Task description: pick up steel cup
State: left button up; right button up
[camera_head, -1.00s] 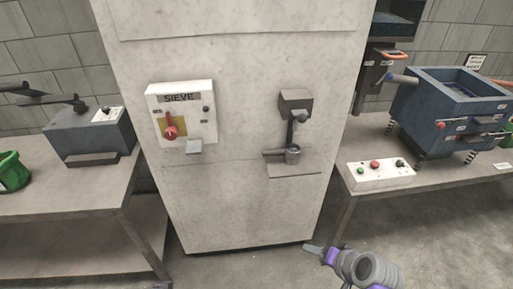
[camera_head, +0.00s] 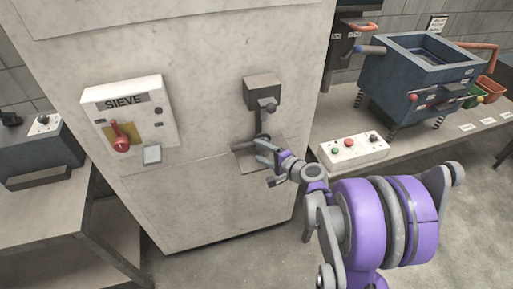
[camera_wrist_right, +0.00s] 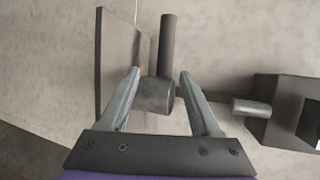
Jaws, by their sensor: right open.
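The steel cup (camera_wrist_right: 155,96) is a small grey cylinder with a handle-like bar (camera_wrist_right: 168,45). It stands at the small shelf plate (camera_wrist_right: 112,60) on the front of the tall cabinet, below a dark outlet fitting (camera_head: 262,88). My right gripper (camera_wrist_right: 159,74) is open, with one finger on each side of the cup in the wrist view. I cannot tell whether a finger touches it. In the head view, my right gripper (camera_head: 265,161) is at the shelf and largely hides the cup. My left gripper is out of view.
The cabinet front carries a white SIEVE switch box (camera_head: 130,118) with a red handle. To the right, a table holds a white button box (camera_head: 353,150) and a blue sieve machine (camera_head: 420,75). A grey device (camera_head: 40,150) stands on the left table.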

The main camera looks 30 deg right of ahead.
aim_at(254, 145)
jog(key=x, duration=0.5)
jog(key=shift+w+r+p, duration=0.15)
jog(key=shift+w+p, duration=0.25)
jog(key=shift+w, duration=0.1)
jog(key=shift+s+r, duration=0.1)
jog(key=shift+c, duration=0.3)
grip_shut()
dwell(0.6)
